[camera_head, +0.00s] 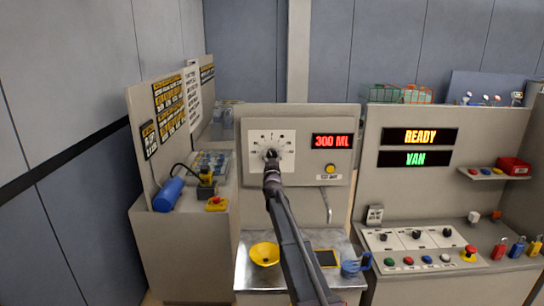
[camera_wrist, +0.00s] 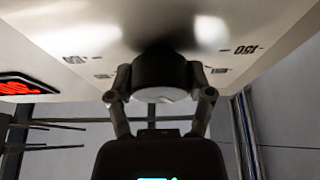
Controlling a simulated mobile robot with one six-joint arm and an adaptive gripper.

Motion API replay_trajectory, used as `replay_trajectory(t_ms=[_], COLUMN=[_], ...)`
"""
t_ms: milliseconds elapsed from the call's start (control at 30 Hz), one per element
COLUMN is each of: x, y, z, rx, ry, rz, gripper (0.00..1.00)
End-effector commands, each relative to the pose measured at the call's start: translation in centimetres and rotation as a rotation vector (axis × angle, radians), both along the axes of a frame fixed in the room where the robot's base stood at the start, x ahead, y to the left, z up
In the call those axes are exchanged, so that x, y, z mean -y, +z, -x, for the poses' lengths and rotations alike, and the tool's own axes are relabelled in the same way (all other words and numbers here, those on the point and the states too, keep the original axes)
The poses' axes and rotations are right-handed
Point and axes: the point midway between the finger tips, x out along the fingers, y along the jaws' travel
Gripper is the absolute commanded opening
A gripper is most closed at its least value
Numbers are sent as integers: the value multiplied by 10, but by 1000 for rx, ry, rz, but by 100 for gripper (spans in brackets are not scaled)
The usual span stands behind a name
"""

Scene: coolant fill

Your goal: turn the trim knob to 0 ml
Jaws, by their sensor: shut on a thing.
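The trim knob (camera_wrist: 160,72) is a dark round knob on a white dial plate (camera_head: 260,136) with printed marks. My gripper (camera_head: 272,158) is at the knob in the head view and hides most of it. In the wrist view my gripper (camera_wrist: 160,92) has a finger on each side of the knob and is shut on it. A red display (camera_head: 332,141) to the right of the dial reads 300 ML. The knob's pointer direction cannot be told.
A yellow button (camera_head: 330,169) sits below the display. A yellow funnel (camera_head: 264,254) and a blue jug (camera_head: 352,267) stand on the metal shelf below. To the right, a panel shows READY (camera_head: 420,136) and VAN (camera_head: 415,159) above several buttons and knobs.

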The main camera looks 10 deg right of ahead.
Motion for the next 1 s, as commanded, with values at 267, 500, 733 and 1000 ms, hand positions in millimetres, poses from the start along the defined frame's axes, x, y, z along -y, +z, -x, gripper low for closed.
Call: replay_trajectory(t_ms=[267,500,733,1000], x=[1,1,1,1], y=[2,2,1,1], z=[-2,-2,-2,-2], rx=[28,51,66,70], ry=[-2,-3,-3,-3], rz=[-160,-320,-419,-447], gripper=[20,20,20,20])
